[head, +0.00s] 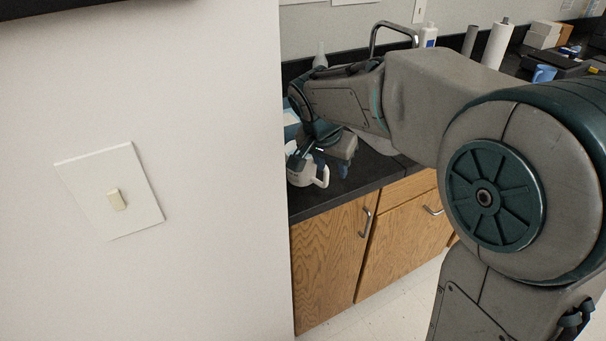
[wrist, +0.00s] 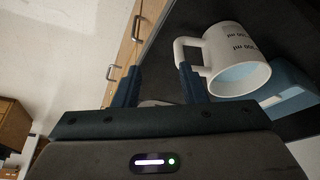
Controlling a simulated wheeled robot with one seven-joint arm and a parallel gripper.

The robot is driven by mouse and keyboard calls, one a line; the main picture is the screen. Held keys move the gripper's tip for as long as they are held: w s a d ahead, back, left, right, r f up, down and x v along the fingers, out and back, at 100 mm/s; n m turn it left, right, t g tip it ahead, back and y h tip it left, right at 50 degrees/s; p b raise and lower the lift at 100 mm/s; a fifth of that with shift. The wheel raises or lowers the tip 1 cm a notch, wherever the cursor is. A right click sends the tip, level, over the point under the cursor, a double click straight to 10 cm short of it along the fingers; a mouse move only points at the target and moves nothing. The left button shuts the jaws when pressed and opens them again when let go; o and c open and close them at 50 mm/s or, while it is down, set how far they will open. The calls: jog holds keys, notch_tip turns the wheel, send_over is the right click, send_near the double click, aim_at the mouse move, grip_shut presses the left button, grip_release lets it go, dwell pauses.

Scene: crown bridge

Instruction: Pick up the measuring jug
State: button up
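The measuring jug is white with dark "ml" markings and a loop handle. It stands on the black counter near its front edge in the head view (head: 304,174), partly hidden by my gripper (head: 331,166). In the wrist view the jug (wrist: 240,58) is at the upper right, its handle pointing left toward my gripper (wrist: 157,80). My gripper is open, with its two dark blue fingers apart and nothing held between them. The right finger's tip overlaps the lower part of the handle in the picture. I cannot tell whether they touch.
A light blue box (wrist: 292,88) is close beside the jug. A white wall (head: 200,230) with a light switch hides the counter's left part. Wooden cabinets (head: 330,250) with metal handles are below the counter. A faucet (head: 392,30), bottle (head: 428,36) and paper roll (head: 497,44) stand behind.

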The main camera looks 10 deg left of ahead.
aim_at(325, 176)
jog(key=shift+m, duration=0.3)
jog(key=w+f, duration=0.1)
jog(key=f, duration=0.1)
jog(key=w+f, duration=0.1)
jog(key=f, duration=0.2)
jog(key=w+a+f, duration=0.1)
jog(key=w+f, duration=0.1)
jog(key=f, duration=0.1)
jog(key=shift+w+f, duration=0.1)
jog(key=shift+f, duration=0.1)
grip_shut()
